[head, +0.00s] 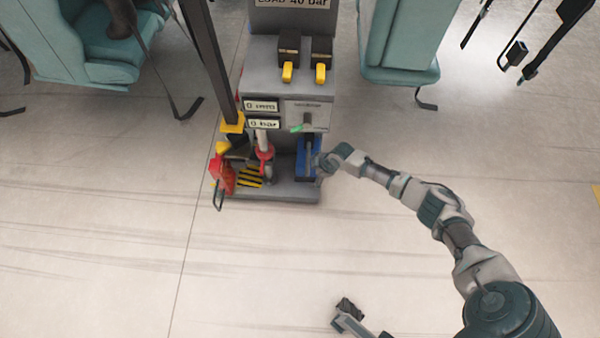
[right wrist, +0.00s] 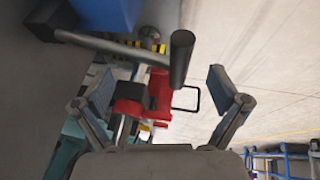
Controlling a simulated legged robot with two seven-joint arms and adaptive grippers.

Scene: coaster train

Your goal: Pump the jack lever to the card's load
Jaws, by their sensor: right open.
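The card (head: 290,4) at the top of the grey stand reads "LOAD 40 bar". A blue jack unit (head: 303,165) sits low on the stand's right side. My right gripper (head: 318,162) is at the jack's right edge, small in the head view. In the right wrist view, the blue body (right wrist: 108,12) is at the top. A grey lever with a dark grip (right wrist: 181,58) reaches between and beyond the open fingers (right wrist: 160,105); contact is not visible. What looks like my left gripper (head: 347,312) is low in the head view, its jaw opening unclear.
Two black boxes with yellow handles (head: 288,72) sit on the stand. Below are two small labels and a panel with a green-tipped pointer (head: 302,127). A red part (head: 222,175) stands at lower left. Teal seats (head: 400,45) flank the stand. The floor in front is clear.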

